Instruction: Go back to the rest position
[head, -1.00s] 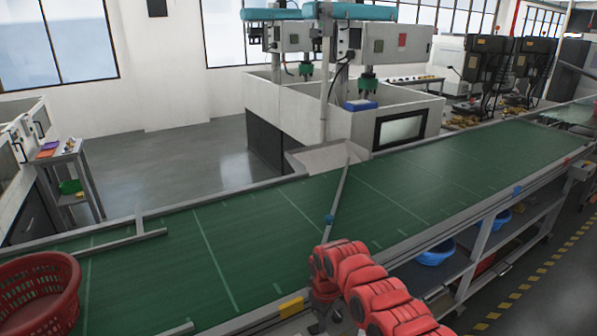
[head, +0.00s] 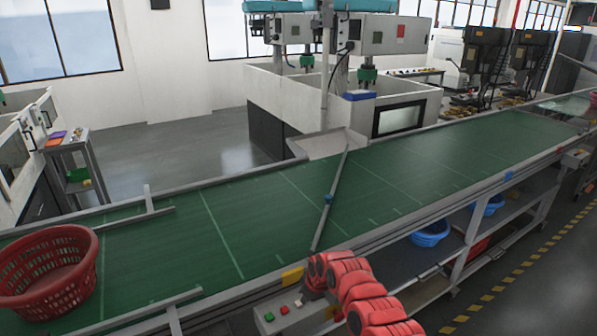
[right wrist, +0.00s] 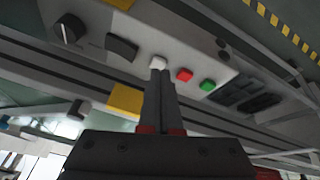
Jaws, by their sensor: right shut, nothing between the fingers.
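My right arm is red and comes in at the bottom of the head view. Its gripper (head: 306,297) hangs at the front edge of the conveyor, over a grey control panel (head: 292,318), and is partly hidden by the arm. In the right wrist view the two dark fingers (right wrist: 159,78) are shut together and empty. Their tips are by a white button (right wrist: 158,62); I cannot tell whether they touch it. A red button (right wrist: 185,75) and a green button (right wrist: 208,86) are beside it. My left gripper is not in view.
The green conveyor (head: 225,230) runs across the view, with a slanted guide bar (head: 330,198) over it. A red basket (head: 48,278) stands on its left end. Blue baskets (head: 431,238) sit on the shelf below. Open floor (head: 180,165) lies behind the conveyor.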

